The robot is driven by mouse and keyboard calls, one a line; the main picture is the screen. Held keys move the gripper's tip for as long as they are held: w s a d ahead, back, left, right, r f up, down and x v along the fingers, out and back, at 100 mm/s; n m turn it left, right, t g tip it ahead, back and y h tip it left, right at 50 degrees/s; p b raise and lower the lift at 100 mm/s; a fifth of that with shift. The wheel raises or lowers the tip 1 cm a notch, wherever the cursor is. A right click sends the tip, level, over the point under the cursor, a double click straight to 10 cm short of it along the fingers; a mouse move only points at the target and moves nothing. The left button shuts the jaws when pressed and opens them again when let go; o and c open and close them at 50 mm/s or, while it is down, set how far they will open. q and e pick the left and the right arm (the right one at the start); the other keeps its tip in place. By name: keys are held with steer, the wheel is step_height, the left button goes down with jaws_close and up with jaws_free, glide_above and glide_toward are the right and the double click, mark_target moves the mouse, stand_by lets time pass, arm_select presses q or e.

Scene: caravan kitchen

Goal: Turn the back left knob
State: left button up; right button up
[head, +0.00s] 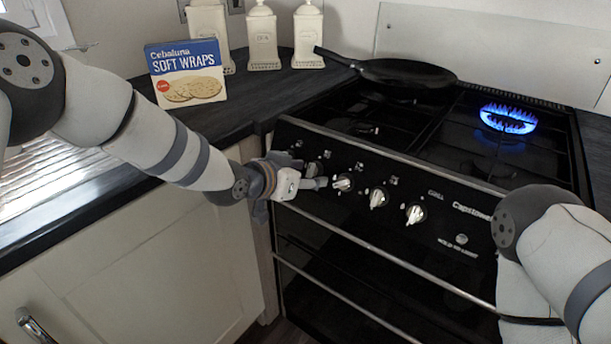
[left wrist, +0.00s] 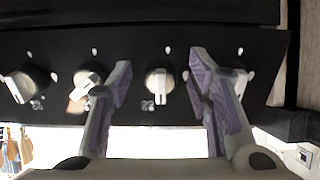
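The black front panel of the cooker (head: 440,212) carries a row of knobs. My left gripper (head: 312,183) is at the left part of this row, close to the second knob from the left (head: 343,182). In the left wrist view my left gripper (left wrist: 160,78) is open, its two fingers apart on either side of that knob (left wrist: 159,83), whose grip stands vertical. I cannot tell whether a finger touches it. The leftmost knob (head: 315,168) is partly behind the right-hand finger in the left wrist view (left wrist: 240,80). Which knob is the back left one cannot be read. My right gripper is not in view.
Two more knobs (head: 378,198) (head: 415,213) sit to the right. A black pan (head: 410,76) is on the back left of the hob. A blue flame (head: 508,118) burns at the back right. A wraps box (head: 187,75) and canisters (head: 262,40) stand on the counter.

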arm_select(q)
steer(key=v, duration=1.2)
steer(key=shift+f, duration=0.1)
steer(key=s+a+f+n+g+y, duration=0.2)
steer(key=s+a+f+g, duration=0.15)
steer(key=s+f, duration=0.8)
steer(key=s+a+f+n+g+y, duration=0.2)
steer(key=s+a+f+n+g, duration=0.15)
steer(key=s+f, duration=0.75)
steer(key=s+a+f+g+y, duration=0.1)
steer(key=s+a, duration=0.1)
steer(key=s, duration=0.5)
steer(key=s+a+f+n+g+y, duration=0.1)
steer(key=s+a+f+g, duration=0.1)
steer(key=s, duration=0.6)
steer(key=s+a+f+n+g+y+p, duration=0.1)
steer(key=s+a, duration=0.3)
steer(key=s, duration=0.4)
steer(key=shift+s+a+f+g, duration=0.2)
steer(key=shift+f+g, duration=0.3)
steer(key=shift+g, duration=0.2)
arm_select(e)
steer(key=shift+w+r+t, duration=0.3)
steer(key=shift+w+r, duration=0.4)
